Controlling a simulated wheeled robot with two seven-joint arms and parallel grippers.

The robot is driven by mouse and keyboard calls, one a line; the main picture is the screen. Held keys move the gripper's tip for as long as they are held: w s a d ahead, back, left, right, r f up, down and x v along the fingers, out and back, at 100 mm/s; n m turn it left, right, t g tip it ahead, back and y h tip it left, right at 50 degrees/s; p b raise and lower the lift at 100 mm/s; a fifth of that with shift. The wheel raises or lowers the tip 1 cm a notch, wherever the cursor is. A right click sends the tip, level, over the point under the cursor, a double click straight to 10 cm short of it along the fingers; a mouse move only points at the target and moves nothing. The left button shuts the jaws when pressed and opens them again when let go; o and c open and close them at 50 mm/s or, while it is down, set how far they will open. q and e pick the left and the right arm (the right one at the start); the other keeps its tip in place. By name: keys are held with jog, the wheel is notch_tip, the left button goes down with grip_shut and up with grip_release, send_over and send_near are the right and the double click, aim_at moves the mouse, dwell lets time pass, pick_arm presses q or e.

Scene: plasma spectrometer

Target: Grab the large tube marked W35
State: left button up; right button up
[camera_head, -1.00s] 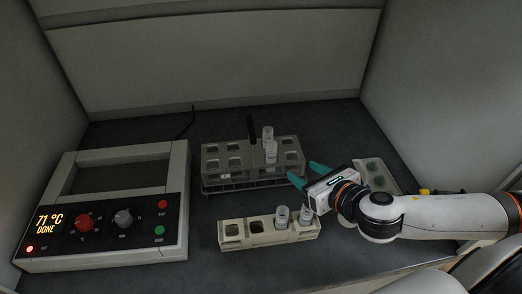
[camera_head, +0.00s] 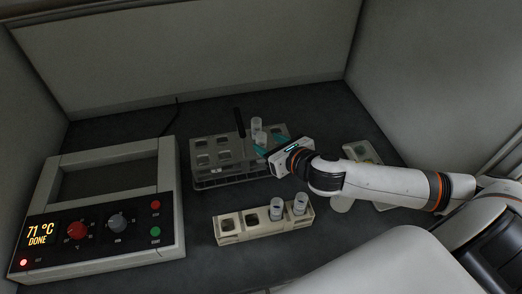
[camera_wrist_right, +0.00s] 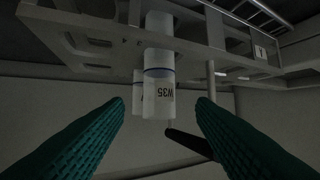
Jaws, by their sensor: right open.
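The large tube marked W35 (camera_wrist_right: 158,98) stands in the grey rack (camera_head: 205,160); its label is upside down in the right wrist view. In the head view two pale-capped tubes stand close together in that rack, the nearer one (camera_head: 261,138) beside my gripper. Part of a second tube (camera_wrist_right: 137,92) shows behind W35 in the wrist view. My right gripper (camera_head: 264,145) is open, its teal fingers on either side of W35's line in the wrist view. I see gaps between the fingers and the tube. My left gripper is not in view.
A cream rack (camera_head: 238,238) with two tubes stands in front. A heater unit (camera_head: 110,240) showing 71 °C DONE is at left. A black upright handle (camera_head: 239,120) rises behind the grey rack. A pale tray (camera_head: 362,152) lies at right, behind my arm.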

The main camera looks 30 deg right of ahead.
aim_at(264, 141)
jog(key=shift+p+x, duration=0.6)
jog(key=shift+x, duration=1.65)
jog(key=shift+r, duration=0.1)
grip_shut()
